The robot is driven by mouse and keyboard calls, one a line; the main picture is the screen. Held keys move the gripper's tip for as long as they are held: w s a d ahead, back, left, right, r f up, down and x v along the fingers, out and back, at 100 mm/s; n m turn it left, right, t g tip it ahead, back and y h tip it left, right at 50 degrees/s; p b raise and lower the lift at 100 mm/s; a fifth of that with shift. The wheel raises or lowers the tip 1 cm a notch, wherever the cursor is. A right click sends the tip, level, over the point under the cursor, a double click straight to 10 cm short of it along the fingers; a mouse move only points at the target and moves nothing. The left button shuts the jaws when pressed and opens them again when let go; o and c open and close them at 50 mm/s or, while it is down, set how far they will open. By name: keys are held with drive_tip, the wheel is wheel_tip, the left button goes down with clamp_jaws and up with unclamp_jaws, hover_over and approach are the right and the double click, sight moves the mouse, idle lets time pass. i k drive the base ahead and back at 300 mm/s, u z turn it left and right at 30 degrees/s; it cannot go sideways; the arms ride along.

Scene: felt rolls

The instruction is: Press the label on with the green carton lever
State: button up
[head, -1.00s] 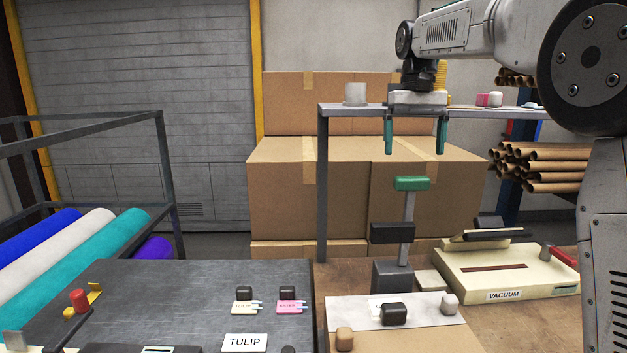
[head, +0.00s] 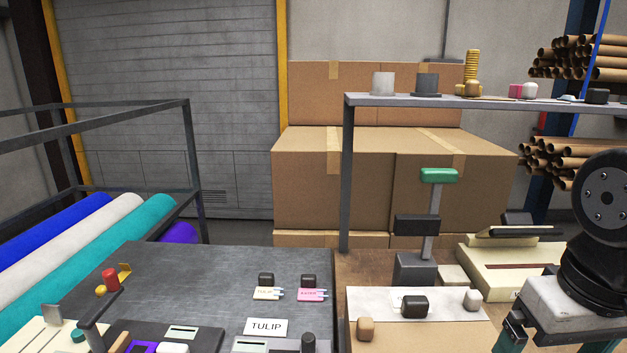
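The green-handled lever (head: 438,175) stands upright at the back of the brown bench, with a grey post, a black block (head: 417,224) and a grey base. In front of it lies a flat brown carton (head: 425,338) with a white sheet (head: 365,301) across its far part. A black-topped piece (head: 414,306) sits on a small white patch there; I cannot tell whether that patch is the label. My gripper (head: 565,340) is low at the right, right of the carton and well away from the lever. Its fingers look apart and empty; their tips are cut off by the picture edge.
The cream vacuum unit (head: 490,268) is partly behind my arm. A dark table (head: 200,270) at left holds a TULIP card (head: 266,327) and small tools. A shelf (head: 400,101) crosses above and behind the lever. Two small blocks rest on the carton.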

sight(427, 226)
drive_tip(key=k, duration=1.25)
drive_tip(key=z, duration=0.65)
drive_tip(key=i, duration=1.5)
drive_tip(key=u, duration=0.55)
